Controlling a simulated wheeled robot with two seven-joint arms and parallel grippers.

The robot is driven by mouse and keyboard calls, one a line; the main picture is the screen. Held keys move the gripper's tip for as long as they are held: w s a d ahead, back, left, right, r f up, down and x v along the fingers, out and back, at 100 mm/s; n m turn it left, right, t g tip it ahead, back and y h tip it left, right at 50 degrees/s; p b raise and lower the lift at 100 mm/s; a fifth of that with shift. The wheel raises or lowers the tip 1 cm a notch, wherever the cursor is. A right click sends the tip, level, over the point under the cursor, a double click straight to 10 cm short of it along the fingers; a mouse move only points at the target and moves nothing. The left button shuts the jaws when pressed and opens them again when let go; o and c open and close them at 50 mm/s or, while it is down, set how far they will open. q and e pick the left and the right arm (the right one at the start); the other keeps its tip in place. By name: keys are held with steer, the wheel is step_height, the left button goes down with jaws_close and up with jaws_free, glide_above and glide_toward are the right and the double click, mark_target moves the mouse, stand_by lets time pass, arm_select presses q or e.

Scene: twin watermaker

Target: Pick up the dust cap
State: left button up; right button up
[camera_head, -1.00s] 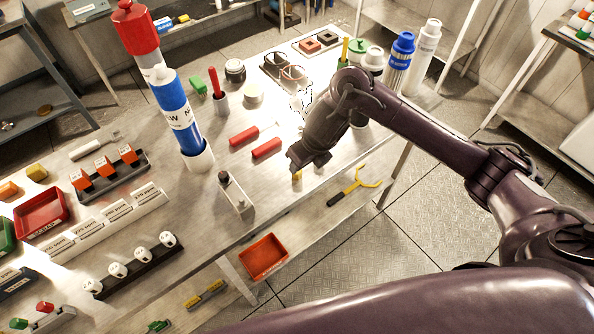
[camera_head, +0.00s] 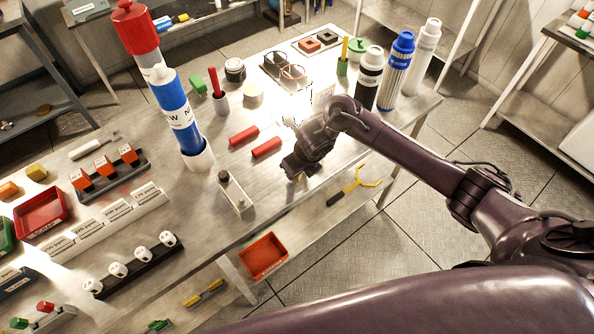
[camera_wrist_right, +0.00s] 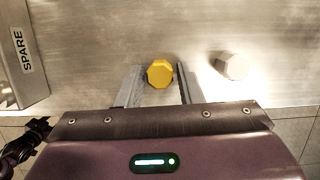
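A yellow octagonal cap (camera_wrist_right: 160,73), seemingly the dust cap, stands on the metal bench in the right wrist view. My right gripper (camera_wrist_right: 160,88) is open, with one finger on each side of the cap and a narrow gap at both sides. I cannot tell how far the fingertips are above the bench. In the head view my right gripper (camera_head: 296,172) is low over the front edge of the bench and hides most of the cap. My left gripper is not in view.
A white faceted cap (camera_wrist_right: 232,66) stands right of the yellow one. A grey block labelled SPARE (camera_wrist_right: 22,50) is at the left. Red-handled tools (camera_head: 266,147) lie behind my gripper. An orange tray (camera_head: 263,257) sits on the lower shelf.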

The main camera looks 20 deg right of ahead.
steer(key=c, duration=0.6)
steer(key=shift+r, duration=0.1)
